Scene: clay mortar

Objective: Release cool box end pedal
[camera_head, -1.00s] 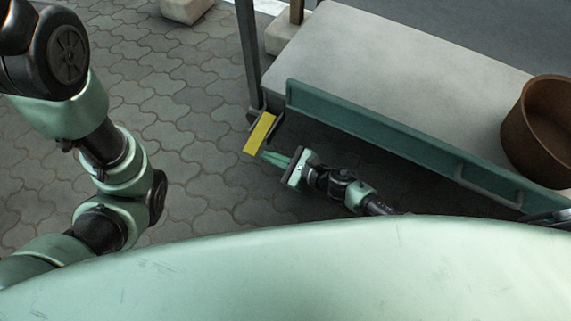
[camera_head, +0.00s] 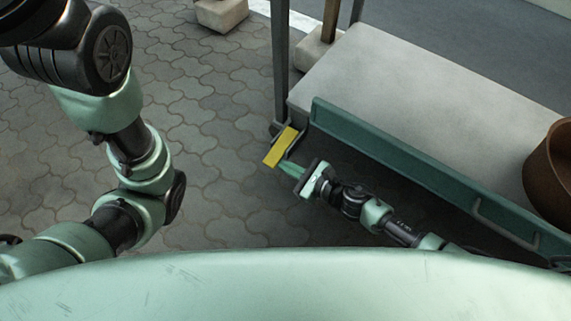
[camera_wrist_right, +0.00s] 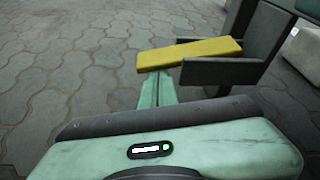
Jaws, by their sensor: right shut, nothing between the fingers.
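The yellow pedal (camera_head: 280,147) sticks out low at the left end of the long pale-topped cool box (camera_head: 420,90). It also shows in the right wrist view (camera_wrist_right: 190,54), beside dark grey brackets. My right gripper (camera_head: 284,166) is shut and empty, with its green fingertips just below the pedal's near edge. In the right wrist view the fingers (camera_wrist_right: 158,88) point at the pedal and their tips seem to lie under its edge. I cannot tell whether they touch it. My left arm hangs at the left, and its gripper is not in view.
A green panel (camera_head: 400,160) with a handle (camera_head: 505,225) runs along the box's near side. A brown round pot (camera_head: 550,165) stands at its right. A dark post (camera_head: 281,60) rises by the pedal. Paved ground (camera_head: 200,110) to the left is clear.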

